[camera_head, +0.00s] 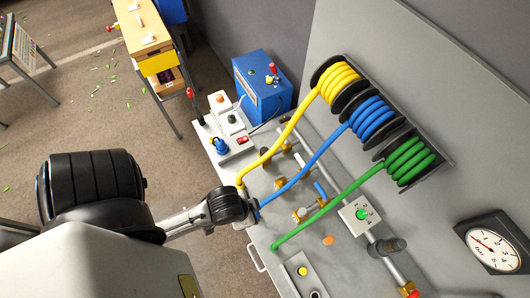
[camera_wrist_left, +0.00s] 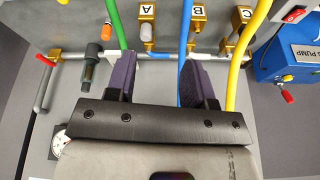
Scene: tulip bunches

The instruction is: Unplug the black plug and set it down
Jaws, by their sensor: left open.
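A grey-white socket board (camera_head: 240,153) lies at the upper middle of the head view, below the blue box. A small black piece (camera_head: 231,118) on it may be the black plug; it is too small to be sure. A blue plug-like piece (camera_head: 220,145) and a red piece (camera_head: 242,139) are also on the board. My left gripper (camera_head: 245,205) is below the board and apart from it, over the bench edge by the hose ends. In the left wrist view its two purple fingers (camera_wrist_left: 158,82) are spread, with the hoses beyond them. My right gripper is not in view.
Yellow (camera_head: 285,130), blue (camera_head: 318,157) and green (camera_head: 330,207) hoses run from wall reels across the bench. Labelled brass valves (camera_wrist_left: 197,18) sit along a pipe. A blue pump box (camera_head: 262,85) stands behind the board. A gauge (camera_head: 493,246) is at right.

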